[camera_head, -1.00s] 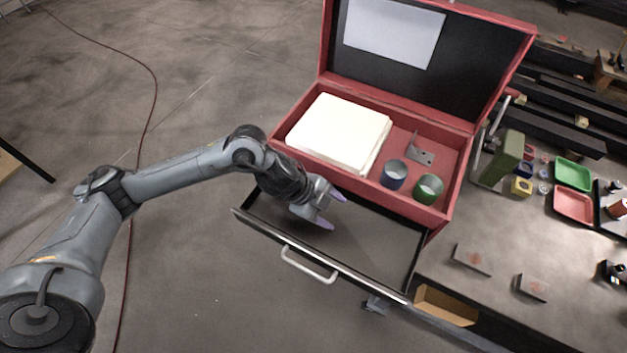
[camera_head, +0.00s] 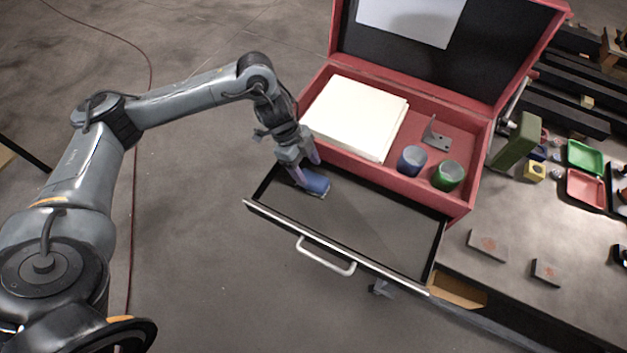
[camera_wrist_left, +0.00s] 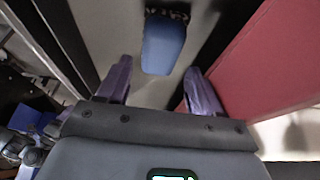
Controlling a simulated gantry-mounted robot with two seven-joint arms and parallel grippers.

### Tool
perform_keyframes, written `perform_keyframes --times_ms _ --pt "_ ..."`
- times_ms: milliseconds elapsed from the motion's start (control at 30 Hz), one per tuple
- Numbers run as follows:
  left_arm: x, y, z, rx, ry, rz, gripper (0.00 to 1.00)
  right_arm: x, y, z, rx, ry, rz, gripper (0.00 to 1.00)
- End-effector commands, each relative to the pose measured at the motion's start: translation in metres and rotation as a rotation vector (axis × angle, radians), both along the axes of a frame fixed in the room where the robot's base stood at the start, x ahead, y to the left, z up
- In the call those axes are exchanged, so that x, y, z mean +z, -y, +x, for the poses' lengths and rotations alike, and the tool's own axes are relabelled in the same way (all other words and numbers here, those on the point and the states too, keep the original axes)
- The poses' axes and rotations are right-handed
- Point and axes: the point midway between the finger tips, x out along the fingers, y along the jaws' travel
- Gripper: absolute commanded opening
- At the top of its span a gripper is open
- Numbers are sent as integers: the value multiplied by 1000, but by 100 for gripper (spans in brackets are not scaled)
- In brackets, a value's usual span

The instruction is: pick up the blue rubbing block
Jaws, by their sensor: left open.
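The blue rubbing block (camera_head: 316,184) lies in the left part of the open drawer (camera_head: 375,233). My left gripper (camera_head: 308,172) is above the drawer's left end, close to the block, with its fingers pointing down. In the left wrist view the block (camera_wrist_left: 163,45) shows ahead of the fingertips, roughly midway between them. The left gripper (camera_wrist_left: 157,82) is open, its two purple fingers apart with nothing between them. Whether the fingers touch the block cannot be told. My right gripper is not in view.
The red case (camera_head: 470,197) stands open behind the drawer, holding a white paper stack (camera_head: 355,117), a blue cup (camera_head: 411,160) and a green cup (camera_head: 447,176). Its red wall is close to my gripper. The rest of the drawer is clear.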

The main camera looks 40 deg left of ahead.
Motion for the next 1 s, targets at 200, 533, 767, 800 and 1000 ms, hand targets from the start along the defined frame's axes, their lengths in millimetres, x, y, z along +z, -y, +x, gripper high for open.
perform_keyframes --times_ms 200,533,767,800,1000 --pt "-19 9 1 -2 -4 -1 66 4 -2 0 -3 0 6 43" --pt "-49 20 5 0 -1 0 66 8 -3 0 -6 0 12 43" --pt "-51 20 5 -1 0 0 66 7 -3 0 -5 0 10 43" --pt "-51 20 5 -1 0 0 63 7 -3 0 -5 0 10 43" --pt "-50 20 5 -1 0 0 32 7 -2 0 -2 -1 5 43"
